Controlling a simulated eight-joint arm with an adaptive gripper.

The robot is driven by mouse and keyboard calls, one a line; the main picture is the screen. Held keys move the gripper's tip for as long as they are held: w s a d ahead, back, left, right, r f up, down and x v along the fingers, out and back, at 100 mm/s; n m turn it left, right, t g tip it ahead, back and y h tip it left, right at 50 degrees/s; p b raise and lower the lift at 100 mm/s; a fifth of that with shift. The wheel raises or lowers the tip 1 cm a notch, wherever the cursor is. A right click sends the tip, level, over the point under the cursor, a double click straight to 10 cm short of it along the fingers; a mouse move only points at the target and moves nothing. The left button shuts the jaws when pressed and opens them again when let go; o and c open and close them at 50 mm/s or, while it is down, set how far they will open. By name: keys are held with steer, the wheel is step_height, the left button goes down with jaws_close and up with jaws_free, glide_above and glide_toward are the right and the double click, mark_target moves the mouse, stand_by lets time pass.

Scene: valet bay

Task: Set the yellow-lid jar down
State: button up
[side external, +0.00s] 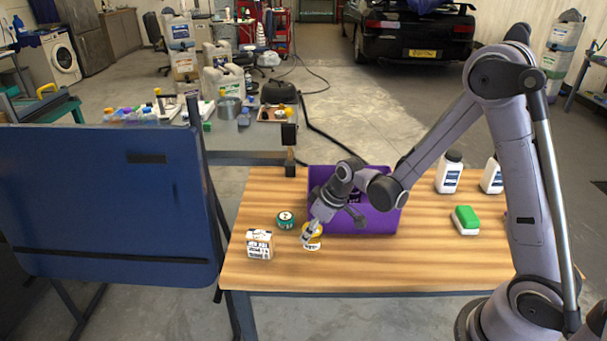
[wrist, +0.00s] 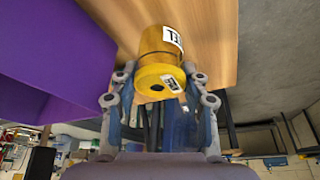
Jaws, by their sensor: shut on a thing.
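The yellow-lid jar (side external: 313,243) is at the front middle of the wooden table, left of the purple bin. In the wrist view the jar (wrist: 160,48) shows its yellow lid towards me and a white label on its side. My gripper (side external: 308,231) points down at the jar and is shut on it, with one finger on each side of the lid. The jar's base is at or very near the tabletop; I cannot tell if it touches.
A teal-topped tin (side external: 286,220) and a white-labelled box (side external: 259,244) stand close on the left. The purple bin (side external: 372,219) is right behind my gripper. A green-and-white sponge (side external: 466,220) and white bottles (side external: 449,172) are farther right. The table's front middle (side external: 380,268) is clear.

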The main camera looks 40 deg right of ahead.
mark_target(312, 240)
steer(key=shift+f, duration=1.85)
steer(key=shift+f, duration=0.1)
steer(key=o, duration=1)
steer(key=shift+o, duration=0.2)
steer(key=s+r+m+t, duration=0.1)
steer(key=s+r, duration=0.7)
steer(key=r, duration=0.2)
steer(key=s+r+m+t+h, duration=0.1)
steer(key=s+r+m, duration=0.1)
steer(key=s+r, duration=0.6)
steer(key=shift+s+r+m+t, duration=0.3)
steer(key=shift+s+r+t, duration=0.1)
steer(key=shift+r, duration=1.1)
